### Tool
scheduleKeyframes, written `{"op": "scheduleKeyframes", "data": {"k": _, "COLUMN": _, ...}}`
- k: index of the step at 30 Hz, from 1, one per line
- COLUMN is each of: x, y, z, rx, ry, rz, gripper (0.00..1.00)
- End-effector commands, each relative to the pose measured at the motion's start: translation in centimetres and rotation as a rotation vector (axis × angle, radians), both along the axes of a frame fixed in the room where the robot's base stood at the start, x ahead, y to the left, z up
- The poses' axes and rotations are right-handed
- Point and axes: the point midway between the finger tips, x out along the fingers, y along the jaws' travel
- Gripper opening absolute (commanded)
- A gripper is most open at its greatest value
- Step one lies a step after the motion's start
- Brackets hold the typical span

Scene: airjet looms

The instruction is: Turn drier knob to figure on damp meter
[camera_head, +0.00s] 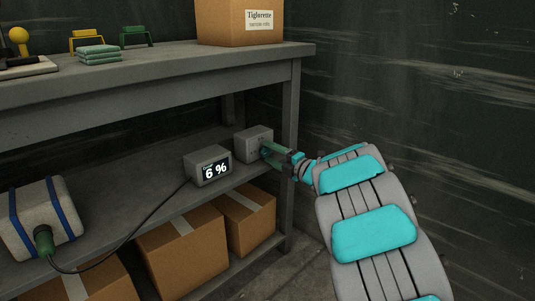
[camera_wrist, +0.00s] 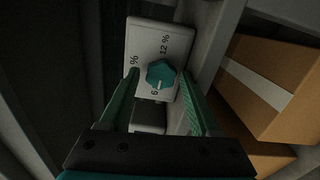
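In the wrist view the drier's pale face (camera_wrist: 142,38) carries a teal six-sided knob (camera_wrist: 160,74) with a white mark near a 6. A 12 % label sits above the knob; another label at the left is partly hidden by a finger. My gripper (camera_head: 266,151) is at the drier's front. Its green fingers (camera_wrist: 160,78) are open on either side of the knob; I cannot tell whether they touch it.
Cardboard boxes (camera_head: 183,253) stand below the shelf. A cable runs from the meter to a pale blue-strapped bale (camera_head: 38,214) at the left. A table leg (camera_head: 290,180) stands right of the drier, close to my arm. The tabletop (camera_head: 165,60) is above.

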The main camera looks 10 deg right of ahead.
Motion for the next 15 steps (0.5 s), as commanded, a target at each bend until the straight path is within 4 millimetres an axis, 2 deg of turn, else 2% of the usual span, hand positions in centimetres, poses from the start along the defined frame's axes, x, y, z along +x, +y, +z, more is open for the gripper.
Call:
{"op": "scheduleKeyframes", "data": {"k": 8, "x": -0.1, "y": -0.1, "z": -0.3, "rx": 0.000, "ry": 0.006, "rz": 0.000, "gripper": 0.75}}
{"op": "scheduleKeyframes", "data": {"k": 15, "x": -1.2, "y": -0.9, "z": -0.3, "rx": 0.000, "ry": 0.007, "rz": -0.001, "gripper": 0.75}}
